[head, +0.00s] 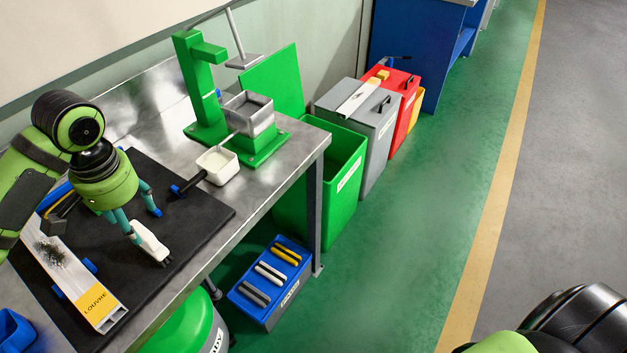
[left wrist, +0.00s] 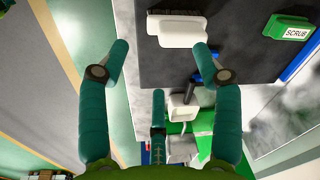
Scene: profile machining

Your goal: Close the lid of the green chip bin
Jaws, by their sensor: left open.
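The green chip bin (head: 345,183) stands on the floor past the bench's right end, with a white label on its front. Its green lid (head: 277,82) stands open, tilted up at the bin's back-left side, and the dark inside shows. My left gripper (head: 146,226) is above the black mat on the bench, well left of the bin. Its teal fingers are spread and empty; they also show in the left wrist view (left wrist: 161,50). A white block-like object (head: 150,243) lies just by the fingertips. My right gripper is out of view.
The steel bench (head: 163,110) holds a green press (head: 200,90), a white square cup (head: 217,165) and an aluminium profile (head: 75,275). Grey (head: 370,125) and red (head: 400,100) bins stand beyond the green one. A blue tool box (head: 270,283) is below the bench. The green floor right of the bins is clear.

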